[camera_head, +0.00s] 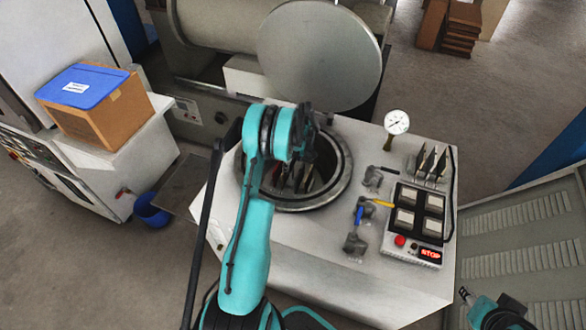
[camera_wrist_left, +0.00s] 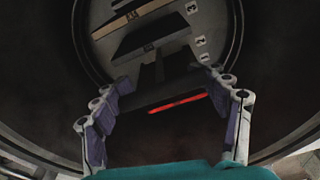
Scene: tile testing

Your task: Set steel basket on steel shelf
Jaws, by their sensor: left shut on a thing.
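My left gripper (camera_wrist_left: 168,98) is down in the round opening of the white machine. It is shut on a dark upright part of the steel basket (camera_wrist_left: 105,45), which is a round plate with upright tiles and the labels 1, 2 and 3. In the head view the basket (camera_head: 292,180) is mostly hidden behind my left arm and sits inside the opening's rim. A flat grey plate, seemingly the steel shelf (camera_head: 182,187), juts out left of the machine and looks bare. My right gripper (camera_head: 466,296) shows only in part at the bottom right.
The machine's round lid (camera_head: 322,55) stands open behind the opening. A pressure gauge (camera_head: 396,122), valves (camera_head: 355,243) and a control panel (camera_head: 412,222) with tiles are on its right. A blue bucket (camera_head: 152,211) and a blue-lidded box (camera_head: 100,112) are at left.

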